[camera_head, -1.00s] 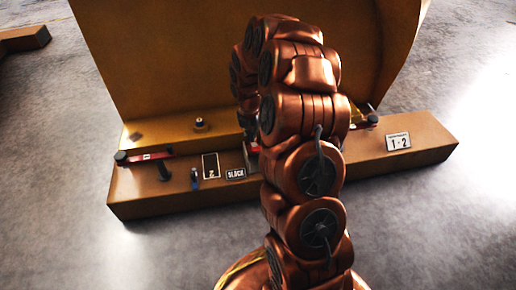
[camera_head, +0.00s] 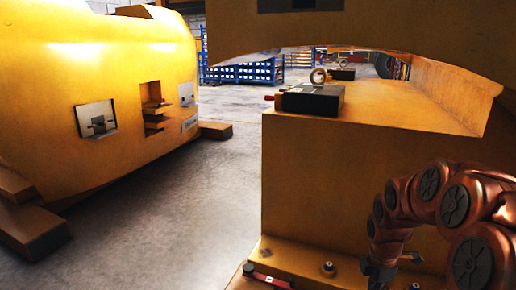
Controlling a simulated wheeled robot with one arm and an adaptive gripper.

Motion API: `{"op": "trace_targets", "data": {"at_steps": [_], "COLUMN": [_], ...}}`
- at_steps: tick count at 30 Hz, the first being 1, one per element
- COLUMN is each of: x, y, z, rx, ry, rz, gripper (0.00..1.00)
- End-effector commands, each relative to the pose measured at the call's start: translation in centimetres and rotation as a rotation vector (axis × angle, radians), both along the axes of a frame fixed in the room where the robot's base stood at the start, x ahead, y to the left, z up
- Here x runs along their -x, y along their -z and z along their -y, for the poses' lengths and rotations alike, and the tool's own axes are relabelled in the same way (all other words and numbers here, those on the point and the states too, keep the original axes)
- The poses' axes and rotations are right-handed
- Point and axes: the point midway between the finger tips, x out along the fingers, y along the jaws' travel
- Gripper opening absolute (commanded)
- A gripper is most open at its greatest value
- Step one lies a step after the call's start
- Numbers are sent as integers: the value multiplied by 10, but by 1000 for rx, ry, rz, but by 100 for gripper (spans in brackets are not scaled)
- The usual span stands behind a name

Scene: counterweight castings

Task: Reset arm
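My copper-coloured arm (camera_head: 455,205) shows at the lower right of the head view, bent over in an arch with its far end pointing down. My gripper (camera_head: 380,274) seems to be the small dark part at that lower end, near the bottom edge. Its fingers are too small and dark to read. It is in front of the large yellow casting (camera_head: 330,185), above the casting's base ledge (camera_head: 300,262). I cannot tell whether it touches anything.
A red-handled part (camera_head: 268,280) and a small knob (camera_head: 328,268) are on the ledge. A black box (camera_head: 310,99) sits on the casting's upper surface. Another yellow casting (camera_head: 75,90) stands left, with clear floor (camera_head: 200,195) between. Blue racks (camera_head: 243,72) stand behind.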

Motion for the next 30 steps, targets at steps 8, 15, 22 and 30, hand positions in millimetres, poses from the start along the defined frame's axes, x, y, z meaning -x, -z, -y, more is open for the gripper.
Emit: {"op": "trace_targets", "data": {"at_steps": [8,15,22,30], "x": [56,111,167,233], "y": [-118,-197,-267,-340], "z": [-42,-71,-92,-111], "rx": [-10,-2,16,47], "ry": [320,611,900,1249], "rz": [-17,-41,-58,-76], "gripper": [0,0,0,0]}}
